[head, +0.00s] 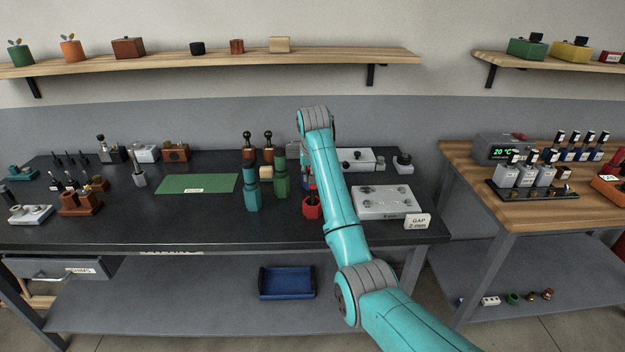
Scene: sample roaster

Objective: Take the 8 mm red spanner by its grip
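A red item (312,208) with a hexagonal-looking base and a dark upright part stands on the dark bench, just left of my arm. It may be the red spanner or its holder; I cannot read a size, and the arm partly covers it. A teal upright item (252,192) and a green one (281,178) stand to its left. My teal arm rises across the middle of the view. My gripper does not show, so its state and its place relative to the red item are hidden.
The dark bench (130,228) holds a green mat (196,184), a white plate block (386,202) and a "GAP 2 mm" sign (418,222). A blue tray (287,283) lies on the lower shelf. The bench's front left-middle is clear.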

